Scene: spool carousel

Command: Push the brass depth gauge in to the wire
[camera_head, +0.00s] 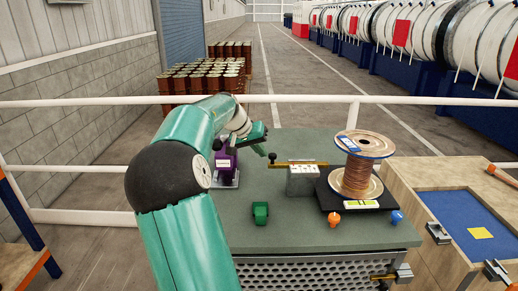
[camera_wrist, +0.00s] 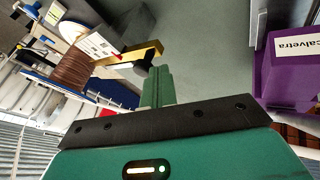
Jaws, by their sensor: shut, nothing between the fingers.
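The brass depth gauge (camera_head: 290,164) is a thin bar running through a grey block on the bench, level with the copper wire spool (camera_head: 357,165). Its dark knob end points left, away from the spool. In the wrist view the brass bar (camera_wrist: 140,51) and its dark knob lie just beyond my fingertips. My gripper (camera_head: 263,150) is at the knob end, to the left of the gauge. Its green fingers (camera_wrist: 157,76) are shut together with nothing between them. I cannot tell whether they touch the knob. The gauge's far end at the wire is unclear.
A purple device (camera_head: 226,165) stands left of the gauge, and it shows close by in the wrist view (camera_wrist: 284,75). A green block (camera_head: 260,213), an orange knob (camera_head: 334,219) and a blue knob (camera_head: 397,216) are towards the front. The front left benchtop is clear.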

